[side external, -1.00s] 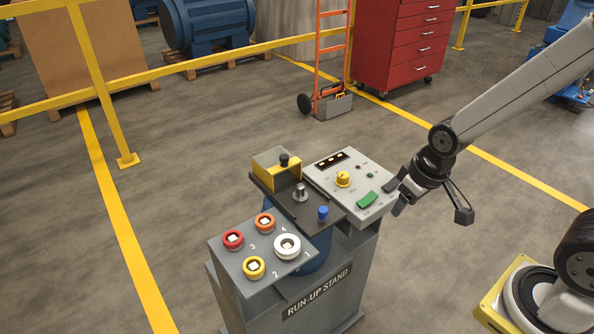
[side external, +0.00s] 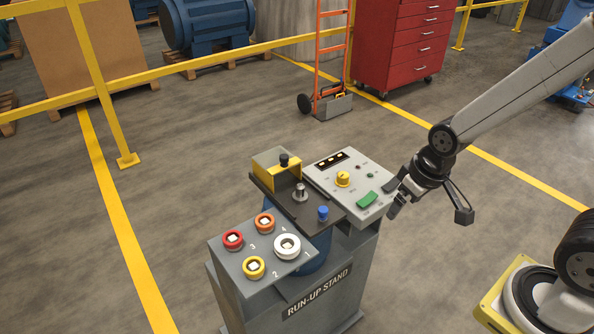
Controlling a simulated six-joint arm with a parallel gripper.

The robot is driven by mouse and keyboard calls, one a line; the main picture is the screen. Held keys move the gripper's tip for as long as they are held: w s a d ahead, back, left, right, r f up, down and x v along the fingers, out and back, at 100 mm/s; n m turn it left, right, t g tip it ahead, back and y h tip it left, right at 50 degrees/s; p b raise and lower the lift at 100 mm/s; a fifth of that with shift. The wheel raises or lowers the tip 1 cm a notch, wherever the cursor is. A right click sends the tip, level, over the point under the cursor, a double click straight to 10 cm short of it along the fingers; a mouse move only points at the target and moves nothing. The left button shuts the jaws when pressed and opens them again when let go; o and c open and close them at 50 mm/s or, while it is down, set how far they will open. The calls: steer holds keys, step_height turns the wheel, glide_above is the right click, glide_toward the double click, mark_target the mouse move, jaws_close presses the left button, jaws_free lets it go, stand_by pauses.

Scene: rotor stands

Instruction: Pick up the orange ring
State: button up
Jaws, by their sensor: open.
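The orange ring (side external: 265,222) sits on a square peg at the back of the grey ring panel (side external: 228,254), near the number 4. A red ring (side external: 233,239) is to its left, a white ring (side external: 287,246) in front of it to the right, and a yellow ring (side external: 253,267) nearest the front. My gripper (side external: 428,210) is open and empty, well to the right of the rings, beside the right edge of the control panel. Its fingers are spread apart and point downward.
The run-up stand (side external: 318,292) carries a metal shaft (side external: 300,193), a yellow guard (side external: 278,168), a blue knob (side external: 323,212) and a control panel (side external: 365,172) with a yellow dial (side external: 343,179) and green switches. These lie between my gripper and the rings. Open floor surrounds the stand.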

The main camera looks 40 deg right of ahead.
steer(key=w+a+f+n+y, duration=0.1)
steer(key=w+a+n, duration=0.2)
steer(key=w, duration=0.4)
steer(key=w+a+f+n, duration=0.1)
steer(key=w+a+n, duration=0.2)
steer(key=w, duration=0.4)
steer(key=n+y, duration=0.2)
steer(key=n, duration=0.3)
glide_toward(264, 221)
steer(key=shift+w+a+f+g, duration=0.2)
steer(key=shift+w+g, duration=0.2)
steer(key=shift+w+a+f+h, duration=0.1)
steer(key=shift+f+h, duration=0.05)
steer(key=shift+f, duration=0.5)
steer(key=shift+w+a+f+h, duration=0.1)
steer(key=shift+a+f+h, duration=0.05)
steer(key=shift+f, duration=0.45)
steer(key=shift+x, duration=2.6)
steer(key=shift+a, duration=0.1)
